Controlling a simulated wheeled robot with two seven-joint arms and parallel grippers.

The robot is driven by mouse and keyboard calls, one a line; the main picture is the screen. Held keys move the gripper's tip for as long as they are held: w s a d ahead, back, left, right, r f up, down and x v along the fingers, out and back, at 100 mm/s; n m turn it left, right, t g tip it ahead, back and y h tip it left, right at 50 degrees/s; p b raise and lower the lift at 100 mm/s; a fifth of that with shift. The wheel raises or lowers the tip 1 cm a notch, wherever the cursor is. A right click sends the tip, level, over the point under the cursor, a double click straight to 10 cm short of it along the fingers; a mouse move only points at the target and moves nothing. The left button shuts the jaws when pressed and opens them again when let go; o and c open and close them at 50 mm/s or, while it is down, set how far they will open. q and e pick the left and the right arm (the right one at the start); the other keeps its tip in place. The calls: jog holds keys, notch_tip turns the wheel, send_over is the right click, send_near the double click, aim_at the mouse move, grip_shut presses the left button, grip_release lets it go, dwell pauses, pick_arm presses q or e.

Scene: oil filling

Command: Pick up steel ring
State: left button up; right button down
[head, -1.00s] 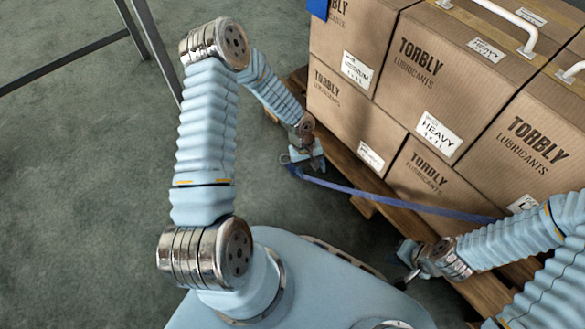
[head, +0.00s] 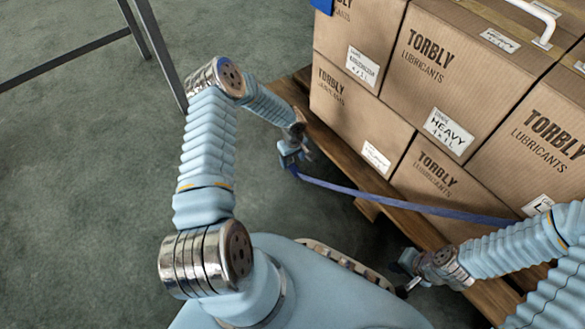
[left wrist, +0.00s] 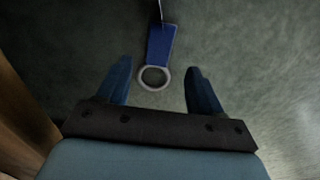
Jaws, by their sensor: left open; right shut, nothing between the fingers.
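The steel ring (left wrist: 153,78) shows in the left wrist view at the end of a blue strap (left wrist: 161,42). It appears ahead of my left gripper (left wrist: 159,80), between the lines of its two fingers. The fingers are open and I see no contact with the ring. In the head view my left gripper (head: 291,157) hangs beside the pallet at the strap's near end, and the ring cannot be made out there. My right gripper (head: 404,278) is low by the pallet's front edge, shut and empty.
Cardboard boxes (head: 452,78) marked TORBLY are stacked on a wooden pallet (head: 335,150). The strap (head: 400,200) runs along the pallet's near side. A dark metal frame (head: 150,45) stands at the upper left. The floor (head: 80,190) on the left is clear.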

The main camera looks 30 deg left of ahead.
aim_at(293, 167)
pick_arm(q)
notch_tip(293, 167, down, 4)
jog(key=shift+w+f+b, duration=0.15)
jog(key=shift+b, duration=0.25)
jog(key=shift+f, duration=0.15)
jog(key=c, duration=1.2)
jog(key=shift+r, duration=0.4)
notch_tip(293, 167, up, 3)
jog(key=shift+w+f+p, duration=0.1)
jog(key=shift+f+p, duration=0.1)
jog(key=shift+p, duration=0.25)
jog(key=s+d+r, duration=0.1)
jog(key=s+r, duration=0.2)
jog(key=s, duration=0.1)
jog(key=s+d+r, duration=0.2)
jog(key=s+r, duration=0.1)
jog(key=s, duration=0.1)
jog(key=s+d+r, duration=0.2)
jog(key=s+r, duration=0.2)
jog(key=s, duration=0.1)
jog(key=shift+d, duration=0.15)
